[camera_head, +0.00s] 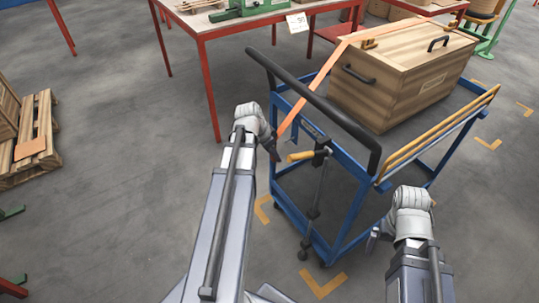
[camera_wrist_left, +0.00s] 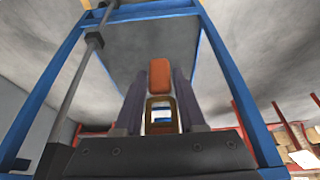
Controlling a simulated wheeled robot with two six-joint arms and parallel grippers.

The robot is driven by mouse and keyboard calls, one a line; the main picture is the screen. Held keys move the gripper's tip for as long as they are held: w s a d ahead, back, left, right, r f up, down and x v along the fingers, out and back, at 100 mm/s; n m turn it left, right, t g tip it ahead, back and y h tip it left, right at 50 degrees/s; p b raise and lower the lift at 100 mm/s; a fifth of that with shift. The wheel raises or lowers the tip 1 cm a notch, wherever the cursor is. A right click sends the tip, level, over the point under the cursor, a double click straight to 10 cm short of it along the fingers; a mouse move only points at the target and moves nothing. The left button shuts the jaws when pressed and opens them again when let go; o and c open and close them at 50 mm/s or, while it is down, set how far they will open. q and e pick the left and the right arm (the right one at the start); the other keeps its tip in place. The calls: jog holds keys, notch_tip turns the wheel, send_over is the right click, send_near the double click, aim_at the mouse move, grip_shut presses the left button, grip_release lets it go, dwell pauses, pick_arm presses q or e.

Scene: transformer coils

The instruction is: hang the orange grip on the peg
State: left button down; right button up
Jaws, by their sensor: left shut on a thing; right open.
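An orange strap (camera_head: 318,80) runs from the wooden chest (camera_head: 405,75) down to my left gripper (camera_head: 274,150). My left gripper is shut at its lower end, beside the cart's left side. In the left wrist view, an orange grip (camera_wrist_left: 159,75) shows between the fingers of my left gripper (camera_wrist_left: 159,95), above a brown frame-like part. A short yellow peg-like piece (camera_head: 300,156) sticks out left from a dark bracket (camera_head: 321,154) on the cart, just right of my left gripper and apart from it. My right gripper (camera_head: 374,238) is open and empty at the cart's near right corner.
The blue cart (camera_head: 352,215) with a dark push handle (camera_head: 320,105) carries the chest. A dark rod (camera_head: 313,205) hangs below the bracket. A red-legged table (camera_head: 209,85) stands behind, and a pallet (camera_head: 35,150) lies left.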

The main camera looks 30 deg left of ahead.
pick_arm(q)
jog(key=w+d, duration=0.2)
jog(key=w, duration=0.4)
jog(key=shift+w+d+f+b, duration=0.2)
jog(key=shift+d+f+b, duration=0.1)
jog(key=shift+f+b, duration=0.15)
dwell(0.4)
dwell(0.5)
jog(key=shift+c, duration=2.1)
grip_release()
jog(key=p+v, duration=0.7)
jog(key=v, duration=0.1)
